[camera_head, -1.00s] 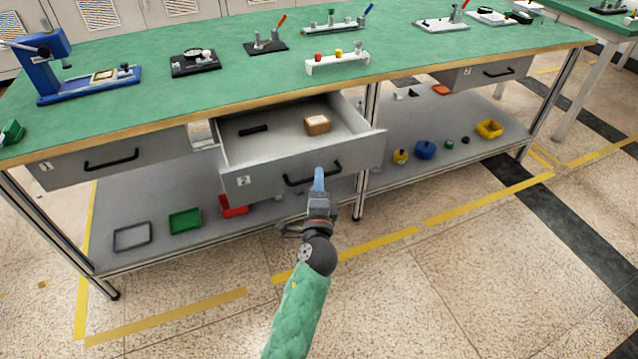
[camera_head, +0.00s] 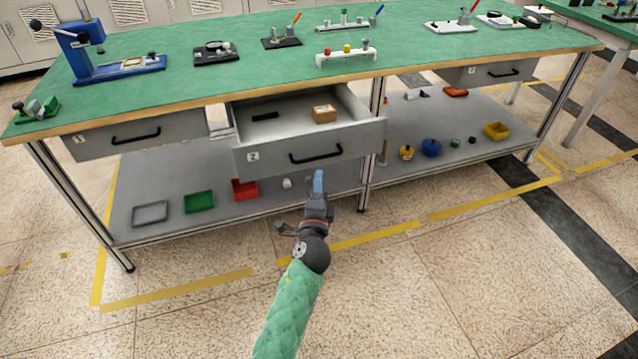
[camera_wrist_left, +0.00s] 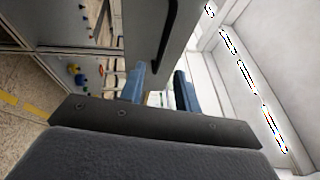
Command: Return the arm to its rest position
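My left gripper (camera_head: 318,182) is in front of the open drawer 2 (camera_head: 270,160), below its black handle (camera_head: 316,154) in the head view and apart from it. In the left wrist view the two blue fingers of my left gripper (camera_wrist_left: 160,88) stand apart with nothing held between them. The drawer front and handle (camera_wrist_left: 168,35) show just beyond the fingers. My left arm, in a green sleeve, reaches in from the bottom of the head view. My right gripper is in neither view.
The open drawer holds a small cardboard box (camera_head: 324,113) and a flat black item (camera_head: 265,116). Drawer 1 (camera_head: 95,143) and drawer 3 (camera_head: 480,75) are shut. Bins, such as a green one (camera_head: 198,201), sit on the lower shelf. The floor in front is clear.

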